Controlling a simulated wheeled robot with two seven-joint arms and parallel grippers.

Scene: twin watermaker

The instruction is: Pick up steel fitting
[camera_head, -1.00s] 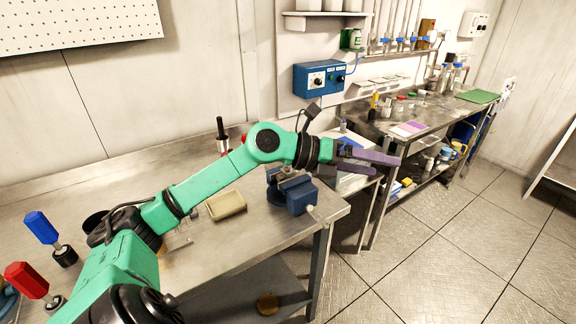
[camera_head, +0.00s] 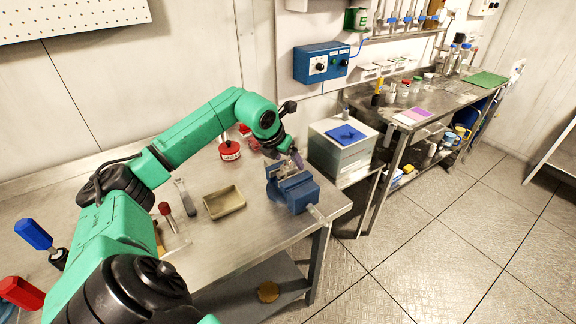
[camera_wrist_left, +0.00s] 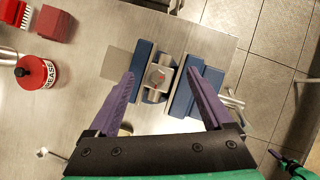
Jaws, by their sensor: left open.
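The steel fitting (camera_wrist_left: 156,78) is a silvery block with a round opening, sitting between the jaws of the blue vise (camera_head: 297,193). The vise also shows in the left wrist view (camera_wrist_left: 183,92). My left gripper (camera_head: 296,160) is over the vise, pointing down. In the left wrist view its purple fingers (camera_wrist_left: 162,78) are spread, one on each side of the fitting, and hold nothing. In the head view the arm and fingers largely hide the fitting.
A red grease can (camera_wrist_left: 36,73) stands left of the vise in the left wrist view. A beige tray (camera_head: 225,202) lies on the steel bench. A grey box with a blue item (camera_head: 346,134) stands right of the vise. The bench edge is close by.

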